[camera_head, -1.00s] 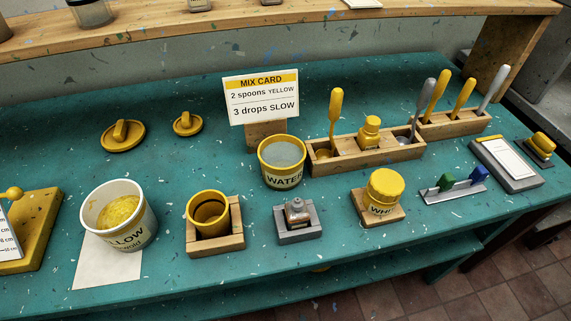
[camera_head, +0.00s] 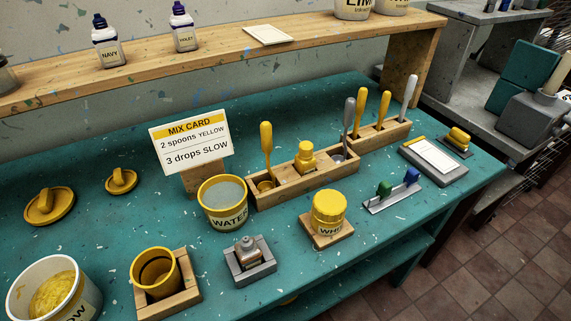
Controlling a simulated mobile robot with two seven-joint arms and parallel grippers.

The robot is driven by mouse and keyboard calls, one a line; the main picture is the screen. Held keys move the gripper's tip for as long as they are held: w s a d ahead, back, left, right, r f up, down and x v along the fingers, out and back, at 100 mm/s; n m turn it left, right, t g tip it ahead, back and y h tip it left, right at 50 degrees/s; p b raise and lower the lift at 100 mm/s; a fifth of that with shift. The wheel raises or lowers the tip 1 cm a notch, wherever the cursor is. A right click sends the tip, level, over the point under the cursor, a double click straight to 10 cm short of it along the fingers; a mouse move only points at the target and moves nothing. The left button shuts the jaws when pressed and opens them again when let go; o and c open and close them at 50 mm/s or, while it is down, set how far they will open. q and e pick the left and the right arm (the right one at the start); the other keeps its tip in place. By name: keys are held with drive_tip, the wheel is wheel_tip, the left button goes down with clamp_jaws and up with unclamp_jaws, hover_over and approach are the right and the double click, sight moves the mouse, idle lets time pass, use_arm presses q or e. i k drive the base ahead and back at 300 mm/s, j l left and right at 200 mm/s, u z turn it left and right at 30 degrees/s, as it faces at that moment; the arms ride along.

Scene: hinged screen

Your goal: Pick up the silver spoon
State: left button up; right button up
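A silver spoon (camera_head: 348,118) stands upright, handle up, in the right end of a long wooden holder (camera_head: 305,183) on the teal bench. Its grey bowl end shows low in the holder. A yellow-handled spoon (camera_head: 266,140) stands in the left end of the same holder, with a small yellow jar (camera_head: 305,156) between them. A second, paler grey handle (camera_head: 408,92) stands in the wooden block behind to the right, beside two yellow handles (camera_head: 384,108); its lower end is hidden. Neither of my grippers is in view.
A water pot (camera_head: 222,203), a white-labelled yellow jar (camera_head: 329,212) and a small rack with green and blue clips (camera_head: 392,196) stand in front of the holder. The mix card (camera_head: 190,143) stands left. A wooden shelf (camera_head: 200,57) runs behind. Bench is clear between these.

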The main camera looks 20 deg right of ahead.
sight(351, 102)
drive_tip(key=l, duration=1.35)
